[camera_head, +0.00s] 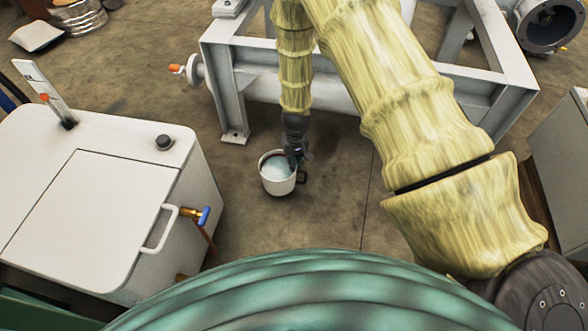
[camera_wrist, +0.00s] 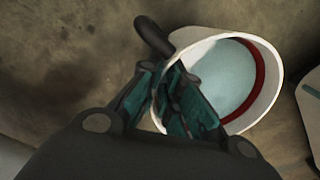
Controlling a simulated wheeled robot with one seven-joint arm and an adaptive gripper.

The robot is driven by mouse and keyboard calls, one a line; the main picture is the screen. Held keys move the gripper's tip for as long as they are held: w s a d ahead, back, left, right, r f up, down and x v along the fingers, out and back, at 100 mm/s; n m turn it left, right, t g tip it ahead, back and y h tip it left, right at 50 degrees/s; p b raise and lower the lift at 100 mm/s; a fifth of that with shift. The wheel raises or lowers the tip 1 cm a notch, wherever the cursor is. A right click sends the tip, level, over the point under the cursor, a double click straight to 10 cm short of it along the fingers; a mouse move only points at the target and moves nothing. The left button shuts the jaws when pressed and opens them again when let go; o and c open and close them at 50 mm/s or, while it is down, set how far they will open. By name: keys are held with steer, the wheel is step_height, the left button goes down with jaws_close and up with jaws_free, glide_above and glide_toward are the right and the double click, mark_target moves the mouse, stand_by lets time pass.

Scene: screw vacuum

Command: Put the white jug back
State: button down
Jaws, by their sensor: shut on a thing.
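The white jug (camera_head: 278,187) is at the middle of the head view, in front of the grey steel frame. It has a dark handle on its right side and holds pale bluish liquid. In the wrist view the white jug (camera_wrist: 273,88) shows its open mouth, a red band inside and the dark handle at upper left. My gripper (camera_head: 294,160) comes down at the jug's right rim. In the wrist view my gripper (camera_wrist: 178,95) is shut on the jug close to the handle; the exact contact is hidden. I cannot tell whether the jug touches the floor.
A white cabinet (camera_head: 90,200) with a valve (camera_head: 203,216) stands at left. The steel frame (camera_head: 222,90) stands behind the jug. A grey box (camera_head: 562,150) is at right. A green rounded surface (camera_head: 300,295) fills the bottom. Bare floor (camera_head: 335,215) lies around the jug.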

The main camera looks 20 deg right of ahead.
steer(key=shift+f+b, duration=1.4)
steer(key=shift+f, duration=0.35)
steer(key=c, duration=1.6)
jaws_free()
step_height(320, 180, up, 12)
steer(key=p, duration=0.7)
steer(key=s+d+f+h, duration=0.1)
steer(key=s+f, duration=0.3)
steer(key=s, duration=0.6)
steer(key=s+f, duration=0.4)
steer(key=s, duration=0.6)
steer(key=shift+n+y, duration=0.3)
steer(key=shift+n, duration=0.1)
steer(key=s+a, duration=0.1)
steer(key=s, duration=0.4)
steer(key=s+a, duration=0.1)
steer(key=s, duration=0.4)
steer(key=s+a, duration=0.1)
steer(key=s, duration=0.4)
steer(key=shift+s+a+r, duration=0.2)
steer(key=shift+s+r, duration=0.15)
steer(key=shift+s, duration=0.05)
